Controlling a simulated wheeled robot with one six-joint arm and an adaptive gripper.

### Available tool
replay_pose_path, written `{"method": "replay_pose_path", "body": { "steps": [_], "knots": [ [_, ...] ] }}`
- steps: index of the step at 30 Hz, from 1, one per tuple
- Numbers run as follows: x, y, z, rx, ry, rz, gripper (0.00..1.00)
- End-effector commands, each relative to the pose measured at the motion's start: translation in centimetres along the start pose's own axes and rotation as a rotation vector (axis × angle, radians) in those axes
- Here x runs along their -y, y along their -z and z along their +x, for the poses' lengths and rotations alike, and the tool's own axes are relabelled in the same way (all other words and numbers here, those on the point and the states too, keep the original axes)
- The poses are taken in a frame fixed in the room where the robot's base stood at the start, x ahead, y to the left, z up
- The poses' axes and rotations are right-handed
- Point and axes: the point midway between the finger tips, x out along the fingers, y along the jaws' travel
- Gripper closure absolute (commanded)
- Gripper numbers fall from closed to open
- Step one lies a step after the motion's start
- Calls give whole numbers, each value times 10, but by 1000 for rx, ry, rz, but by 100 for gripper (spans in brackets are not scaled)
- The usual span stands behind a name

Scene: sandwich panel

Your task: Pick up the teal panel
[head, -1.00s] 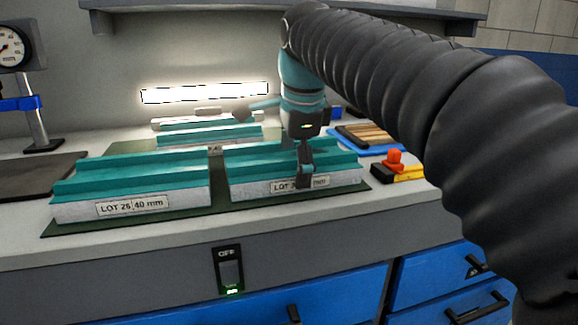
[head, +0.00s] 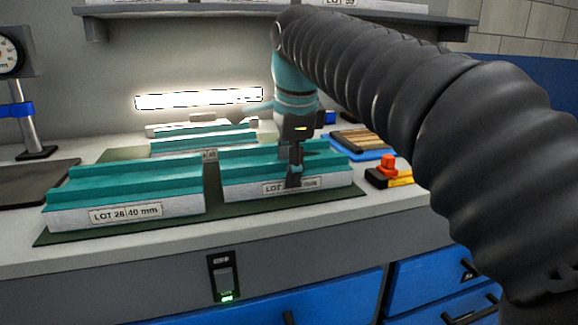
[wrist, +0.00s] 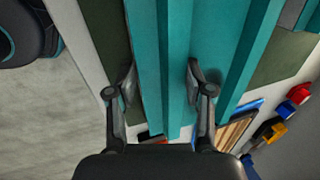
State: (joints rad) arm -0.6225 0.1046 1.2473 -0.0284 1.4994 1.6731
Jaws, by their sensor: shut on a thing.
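Two long teal-topped panels with pale speckled sides lie side by side in the head view. The left panel (head: 125,190) is labelled "LOT 26 40 mm". My gripper (head: 295,178) is at the right teal panel (head: 250,180), with one finger in front of its label. In the wrist view, my gripper (wrist: 160,82) has its fingers on both sides of a teal raised strip of that panel (wrist: 170,40), shut on it. I cannot tell whether the panel is clear of the dark green mat (head: 215,205).
More teal panels (head: 200,140) lie behind. A blue tray with wooden strips (head: 362,140) and a yellow-black block with a red top (head: 390,172) stand to the right. A dial gauge stand (head: 30,125) is at the left. A shelf (head: 150,12) hangs above.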

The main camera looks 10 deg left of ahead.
Motion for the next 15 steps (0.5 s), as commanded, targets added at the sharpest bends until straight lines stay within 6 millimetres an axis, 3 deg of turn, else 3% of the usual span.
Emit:
{"method": "replay_pose_path", "body": {
  "steps": [6,15],
  "knots": [
    [12,0,-38,1,8,0,100],
    [-27,43,-87,0,9,3,100]
  ]
}}
